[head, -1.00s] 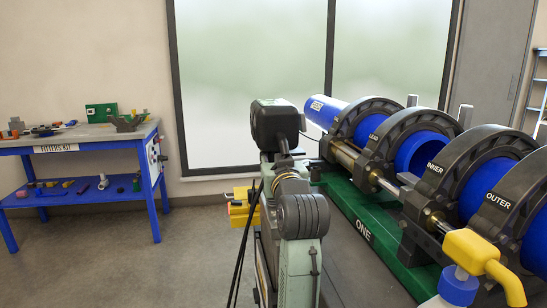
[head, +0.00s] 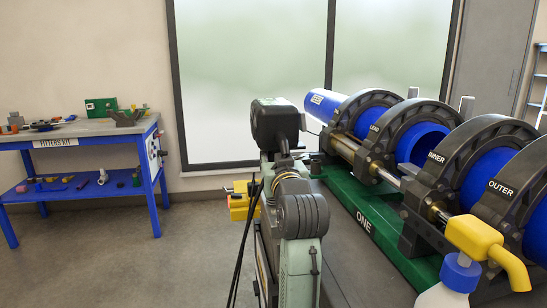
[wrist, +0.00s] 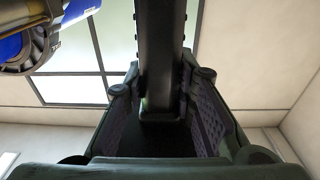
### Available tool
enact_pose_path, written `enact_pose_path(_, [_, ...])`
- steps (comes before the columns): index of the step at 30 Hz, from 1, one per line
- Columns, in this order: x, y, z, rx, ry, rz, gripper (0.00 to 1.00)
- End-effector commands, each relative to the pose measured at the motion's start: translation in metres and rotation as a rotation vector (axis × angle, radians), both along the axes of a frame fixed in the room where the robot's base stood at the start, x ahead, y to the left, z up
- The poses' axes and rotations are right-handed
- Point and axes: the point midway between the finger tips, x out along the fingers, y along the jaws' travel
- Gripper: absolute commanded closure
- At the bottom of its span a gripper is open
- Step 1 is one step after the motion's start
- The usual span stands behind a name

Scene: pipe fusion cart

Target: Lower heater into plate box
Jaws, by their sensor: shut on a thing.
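In the wrist view, my gripper (wrist: 165,120) has two dark fingers with purple textured pads, one on each side of a black upright bar (wrist: 160,50). The gripper is shut on this bar, which looks like the heater's handle. The bar runs up out of the picture, so the heater's plate is not seen. In the head view, my own arm stands in the middle and hides what is behind it; neither the gripper fingers nor the heater can be made out there. I cannot pick out the plate box in either view.
At right, a green fusion machine (head: 365,225) marked ONE carries dark clamps (head: 437,150) around blue pipe (head: 490,180). A yellow-topped bottle (head: 475,240) stands close at front right. A yellow box (head: 240,207) sits beside my arm. A blue fitters' bench (head: 157,200) stands left, with bare floor before it.

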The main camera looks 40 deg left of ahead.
Motion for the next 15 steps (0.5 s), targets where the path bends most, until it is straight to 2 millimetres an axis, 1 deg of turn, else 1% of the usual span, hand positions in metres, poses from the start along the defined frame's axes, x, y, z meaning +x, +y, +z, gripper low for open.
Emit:
enact_pose_path(1, [-0.0038,-0.0036,0.0149,0.025,-0.025,-0.001,1.00])
enact_pose_path(15, [-0.0035,-0.0038,0.0114,0.025,-0.025,-0.001,1.00])
